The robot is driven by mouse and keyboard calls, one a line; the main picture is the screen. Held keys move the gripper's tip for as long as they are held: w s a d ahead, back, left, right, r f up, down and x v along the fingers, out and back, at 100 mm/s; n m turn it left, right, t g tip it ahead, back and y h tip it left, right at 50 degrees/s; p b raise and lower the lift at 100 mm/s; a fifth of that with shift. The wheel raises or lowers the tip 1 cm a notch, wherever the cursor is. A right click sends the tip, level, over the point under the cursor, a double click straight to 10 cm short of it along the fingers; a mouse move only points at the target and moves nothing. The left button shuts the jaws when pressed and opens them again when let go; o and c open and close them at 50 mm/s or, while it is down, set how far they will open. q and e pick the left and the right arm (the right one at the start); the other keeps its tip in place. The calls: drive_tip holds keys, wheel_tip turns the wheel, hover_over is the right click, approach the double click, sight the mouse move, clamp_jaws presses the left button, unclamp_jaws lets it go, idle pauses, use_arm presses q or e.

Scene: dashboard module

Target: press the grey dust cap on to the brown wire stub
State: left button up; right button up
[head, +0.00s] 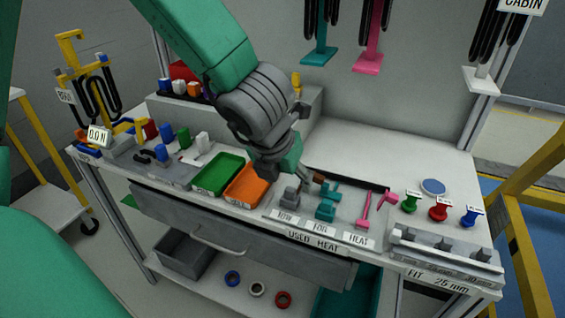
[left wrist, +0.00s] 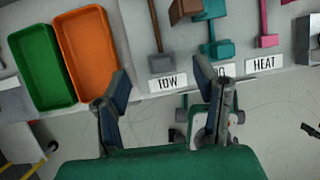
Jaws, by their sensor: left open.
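A grey piece (head: 290,196) with a thin stem stands behind the TOW label on the bench; it also shows in the left wrist view (left wrist: 162,63). I cannot tell for sure that it is the dust cap. A small brown piece (head: 318,178), which may be the wire stub, lies behind it, beside a teal piece; it shows at the top of the left wrist view (left wrist: 184,9). My left gripper (head: 284,173) is over the bench near the grey piece, partly hiding the area. In the left wrist view its fingers (left wrist: 163,80) are apart with nothing held. My right gripper is out of view.
Green tray (head: 217,173) and orange tray (head: 247,186) lie left of the grey piece. Teal (head: 326,209) and pink (head: 364,212) pieces stand right of it. Farther right are coloured knobs and a grey fixture (head: 445,254).

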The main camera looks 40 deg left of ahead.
use_arm(q)
drive_tip(key=v, duration=0.6)
drive_tip(key=shift+s+r, duration=0.2)
drive_tip(key=shift+r, duration=0.15)
